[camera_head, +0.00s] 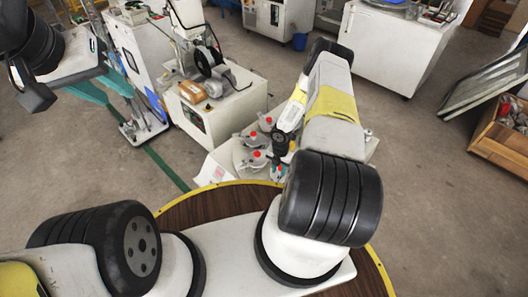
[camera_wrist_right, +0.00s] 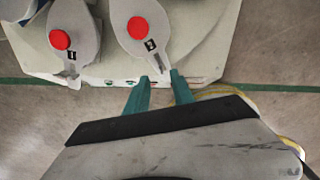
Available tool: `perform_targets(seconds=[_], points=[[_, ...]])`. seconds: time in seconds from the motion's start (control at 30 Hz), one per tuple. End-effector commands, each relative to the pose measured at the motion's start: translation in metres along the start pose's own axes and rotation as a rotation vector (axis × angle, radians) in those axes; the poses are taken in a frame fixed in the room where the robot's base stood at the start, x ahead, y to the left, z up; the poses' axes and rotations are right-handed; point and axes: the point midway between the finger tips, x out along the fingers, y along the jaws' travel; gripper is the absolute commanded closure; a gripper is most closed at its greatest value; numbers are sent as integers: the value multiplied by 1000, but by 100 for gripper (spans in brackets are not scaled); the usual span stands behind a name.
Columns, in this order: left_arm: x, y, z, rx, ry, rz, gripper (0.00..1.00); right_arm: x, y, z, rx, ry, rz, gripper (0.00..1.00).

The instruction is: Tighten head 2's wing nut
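Several grey teardrop-shaped heads with red round caps sit on a white machine (camera_head: 215,165) in the head view. In the right wrist view, one grey head with a red cap (camera_wrist_right: 138,27) has a small black label that looks like a 2. Another grey head with a red cap (camera_wrist_right: 60,40) is to its left; I cannot read its label surely. I cannot make out a separate wing nut. My right gripper (camera_wrist_right: 159,77) is open, its teal fingers apart at the narrow end of the labelled head, nothing visibly held. My left gripper (camera_head: 124,104) is open and empty, away at the left.
A white cabinet with a brown box (camera_head: 192,92) on it stands left of the machine. A round wooden table with a yellow rim (camera_head: 170,203) is in front of me. A wooden crate (camera_head: 502,140) stands at the right. The floor between is clear.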

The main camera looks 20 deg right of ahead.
Motion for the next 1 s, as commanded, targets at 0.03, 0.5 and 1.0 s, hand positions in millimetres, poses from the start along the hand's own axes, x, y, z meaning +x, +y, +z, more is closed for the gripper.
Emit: perform_targets(seconds=[0.03,0.5,1.0], points=[[0,0,0,0,0,0,64,5,0,-1,-3,2,0,71],[0,0,0,0,0,0,64,70,0,-1,-1,1,0,71],[0,0,0,0,0,0,64,78,0,-1,-2,0,0,92]])
